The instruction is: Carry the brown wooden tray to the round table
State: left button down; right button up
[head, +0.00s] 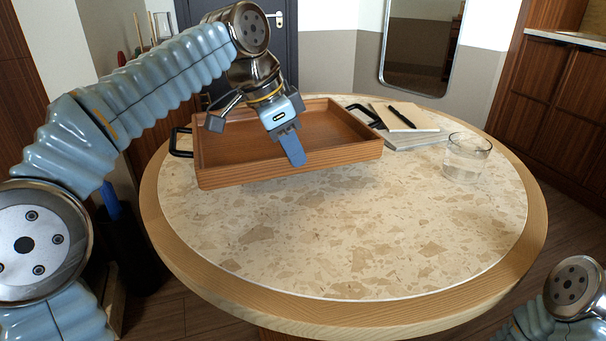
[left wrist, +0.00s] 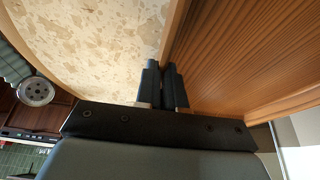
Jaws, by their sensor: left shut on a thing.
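The brown wooden tray (head: 225,176) is over the far left part of the round table (head: 350,245), empty, with a black handle at each end. A soft shadow under its front wall suggests it is a little above the tabletop; I cannot tell the exact gap. My left gripper (head: 292,152) is shut on the tray's near wall, one blue finger outside it. In the left wrist view the two dark fingers (left wrist: 165,85) pinch the wall of the tray (left wrist: 240,60), with the speckled tabletop (left wrist: 95,35) beside it. My right gripper is out of view.
A glass of water (head: 466,158) stands at the table's right. A notebook with a black pen (head: 402,116) lies on a grey item (head: 415,139) at the back, close to the tray's right handle. The table's front and middle are clear.

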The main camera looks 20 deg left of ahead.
aim_at(300, 168)
pick_arm(q)
jog(key=shift+w+d+f+b, duration=0.15)
jog(key=shift+w+d+f, duration=0.2)
jog(key=shift+f, duration=0.3)
jog(key=shift+w+d+f+b, duration=0.15)
jog(key=shift+w+d+f, duration=0.2)
jog(key=shift+f, duration=0.25)
notch_tip(300, 168, down, 3)
jog(key=shift+r+b, duration=0.1)
jog(key=shift+b, duration=0.4)
jog(key=c, duration=1.2)
grip_release()
jog(key=shift+c, duration=0.2)
jog(key=shift+a, duration=0.1)
jog(key=p+v, duration=0.3)
jog(key=v, duration=0.8)
jog(key=shift+s+a+r+p, duration=0.15)
jog(key=shift+r+p, duration=0.15)
jog(key=shift+r, duration=0.15)
